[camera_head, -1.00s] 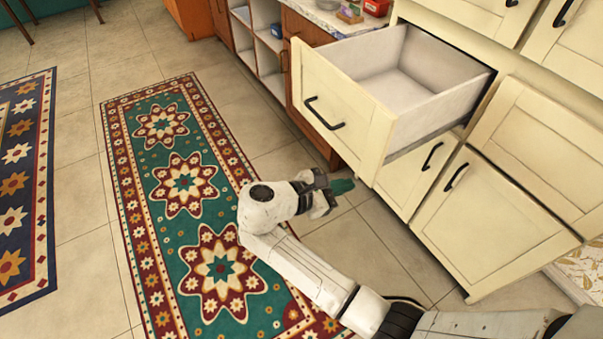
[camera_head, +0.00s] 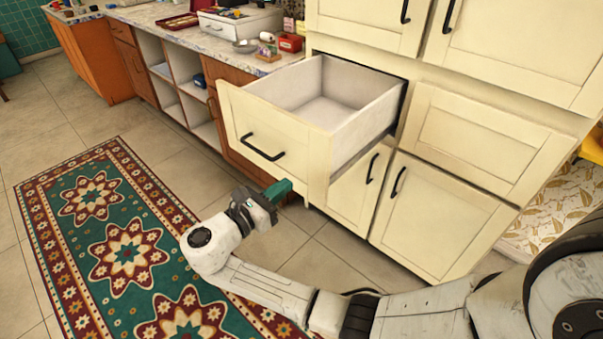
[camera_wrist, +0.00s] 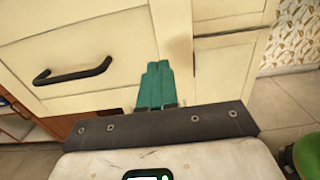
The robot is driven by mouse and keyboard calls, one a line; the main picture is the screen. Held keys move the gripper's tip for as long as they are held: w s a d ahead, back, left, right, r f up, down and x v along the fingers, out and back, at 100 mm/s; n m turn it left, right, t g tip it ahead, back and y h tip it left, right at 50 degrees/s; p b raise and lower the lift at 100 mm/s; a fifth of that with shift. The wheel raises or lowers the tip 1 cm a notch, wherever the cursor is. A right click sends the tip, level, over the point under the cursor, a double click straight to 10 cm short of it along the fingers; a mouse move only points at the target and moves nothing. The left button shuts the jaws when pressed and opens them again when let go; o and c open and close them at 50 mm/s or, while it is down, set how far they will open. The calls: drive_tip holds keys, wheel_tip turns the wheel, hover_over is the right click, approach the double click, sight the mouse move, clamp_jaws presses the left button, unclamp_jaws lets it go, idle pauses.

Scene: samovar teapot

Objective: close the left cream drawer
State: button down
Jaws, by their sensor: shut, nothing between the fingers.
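The left cream drawer (camera_head: 266,140) stands pulled far out of the cream cabinet in the head view. Its pale inside looks empty, and its front has a black bar handle (camera_head: 263,147). My gripper (camera_head: 281,188) is low in front of the drawer front, near its lower edge. In the wrist view the green fingers of my gripper (camera_wrist: 154,85) are together with nothing between them. They point at the cream fronts, to the right of the drawer's handle (camera_wrist: 73,72). I cannot tell whether the fingertips touch the drawer front.
Cream cabinet doors (camera_head: 437,215) with black handles are below and right of the drawer. An orange-brown counter with open shelves (camera_head: 181,80) stands to the left. A patterned rug (camera_head: 122,250) lies on the tiled floor.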

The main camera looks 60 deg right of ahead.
sight(311, 166)
drive_tip(key=x, duration=0.7)
drive_tip(key=shift+s+d, duration=0.15)
drive_tip(key=shift+d, duration=0.35)
drive_tip(key=p+x, duration=0.3)
drive_tip(key=x, duration=1.4)
drive_tip(key=shift+s+f, duration=0.1)
drive_tip(key=shift+s, duration=0.1)
drive_tip(key=b+x, duration=0.7)
drive_tip(key=x, duration=1.3)
drive_tip(key=shift+f, duration=0.15)
drive_tip(key=shift+s+d+b, duration=0.1)
drive_tip(key=shift+d+b, duration=0.2)
drive_tip(key=shift+d, duration=0.05)
drive_tip(key=shift+d+r, duration=0.15)
drive_tip(key=shift+r, duration=0.1)
drive_tip(key=shift+r, duration=0.1)
